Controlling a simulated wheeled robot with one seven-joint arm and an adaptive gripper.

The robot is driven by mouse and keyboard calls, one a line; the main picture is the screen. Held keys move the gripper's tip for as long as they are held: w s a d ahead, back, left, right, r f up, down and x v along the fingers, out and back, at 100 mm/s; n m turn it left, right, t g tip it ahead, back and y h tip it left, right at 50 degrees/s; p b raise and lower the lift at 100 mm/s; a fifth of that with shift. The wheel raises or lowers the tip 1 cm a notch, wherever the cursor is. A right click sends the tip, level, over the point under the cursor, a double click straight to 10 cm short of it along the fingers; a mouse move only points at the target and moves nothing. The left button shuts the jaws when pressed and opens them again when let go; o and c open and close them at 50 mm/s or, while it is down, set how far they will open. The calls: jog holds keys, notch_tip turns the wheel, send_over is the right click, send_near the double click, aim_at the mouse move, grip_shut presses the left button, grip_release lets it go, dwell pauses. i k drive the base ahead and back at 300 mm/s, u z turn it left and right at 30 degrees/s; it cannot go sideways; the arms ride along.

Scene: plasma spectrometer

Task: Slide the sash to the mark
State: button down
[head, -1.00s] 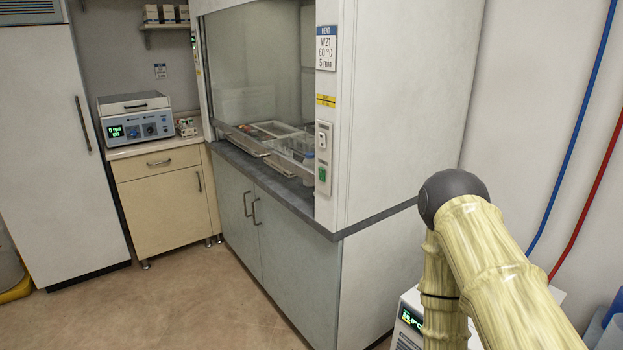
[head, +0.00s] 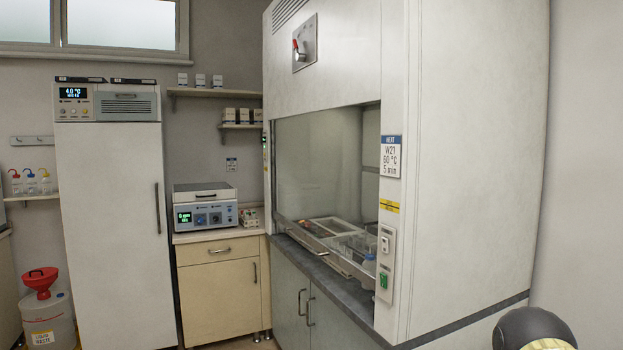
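The fume hood (head: 480,170) stands at the right of the head view, seen at an angle. Trays and clear vessels show inside the hood. My gripper is not in view.
A drawer cabinet (head: 222,290) carries a centrifuge-like instrument (head: 206,208) left of the hood. A tall white fridge (head: 112,200) stands further left, with a red-funnelled waste container (head: 46,310) beside it. The hood's dark worktop edge (head: 345,290) juts out in front.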

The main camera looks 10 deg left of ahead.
aim_at(368, 278)
jog(key=z, duration=1.7)
jog(key=i, duration=1.1)
jog(key=u, duration=3.4)
jog(key=i, duration=1)
jog(key=z, duration=0.05)
